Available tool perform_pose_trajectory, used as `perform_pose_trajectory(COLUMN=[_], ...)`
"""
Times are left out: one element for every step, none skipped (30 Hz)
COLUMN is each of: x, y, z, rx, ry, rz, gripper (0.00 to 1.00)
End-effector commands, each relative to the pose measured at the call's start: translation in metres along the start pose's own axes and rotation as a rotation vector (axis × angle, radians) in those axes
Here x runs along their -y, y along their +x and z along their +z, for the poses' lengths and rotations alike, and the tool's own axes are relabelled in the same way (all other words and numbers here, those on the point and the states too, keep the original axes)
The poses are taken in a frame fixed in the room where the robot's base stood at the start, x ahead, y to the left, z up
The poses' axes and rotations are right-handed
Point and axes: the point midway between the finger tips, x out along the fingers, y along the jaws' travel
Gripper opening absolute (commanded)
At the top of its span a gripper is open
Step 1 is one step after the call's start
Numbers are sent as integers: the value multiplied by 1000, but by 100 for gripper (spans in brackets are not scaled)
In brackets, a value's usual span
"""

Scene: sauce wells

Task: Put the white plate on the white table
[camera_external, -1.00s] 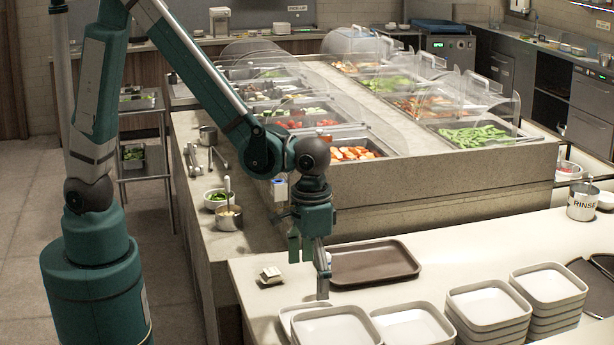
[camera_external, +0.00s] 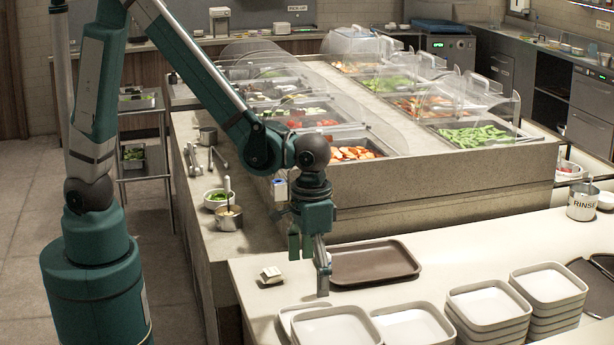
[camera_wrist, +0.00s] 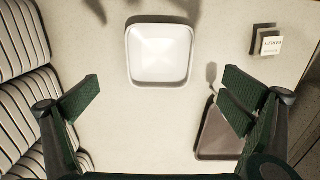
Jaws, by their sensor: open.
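A square white plate (camera_wrist: 160,52) lies flat and alone on the pale countertop (camera_wrist: 130,135), upper middle in the wrist view. In the external view its rim (camera_external: 284,317) shows at the front edge of the picture, partly hidden behind other white plates. My gripper (camera_wrist: 161,97) is open and empty. Its fingers stand wide apart, left and right of the plate's near side in the wrist view, not touching it. In the external view my gripper (camera_external: 322,282) points down above the countertop, between the plate and the brown tray.
Several stacks of white plates (camera_external: 487,303) stand right of the single plate. A brown tray (camera_external: 372,263) lies behind my gripper. A small light box (camera_external: 271,275) sits on the counter's left. The counter right of the tray (camera_external: 465,245) is clear. Food wells with clear guards stand behind.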

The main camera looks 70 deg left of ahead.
Motion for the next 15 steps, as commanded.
perform_pose_trajectory(x=[2, 3, 6, 8, 10, 14, 17, 21, 26, 30, 35, 41, 46, 51, 58], y=[-2, -3, -5, -7, -9, -13, -16, -19, -24, -28, -31, -37, -41, -46, -51], z=[0, 0, 0, -1, -1, -1, -1, -2, -3, -3, -3, -3, -4, -4, -4], rx=[-2, -4, -7, -9, -13, -18, -23, -28, -36, -42, -49, -59, -67, -74, -85], ry=[-1, -1, -2, -2, -2, -2, -2, -2, -3, -3, -3, -3, -3, -4, -3], rz=[1, 2, 4, 6, 7, 10, 13, 16, 20, 23, 27, 31, 35, 38, 43], gripper=[100, 100, 100, 100, 100, 100, 100, 100, 100, 100, 100, 100, 100, 100, 100])
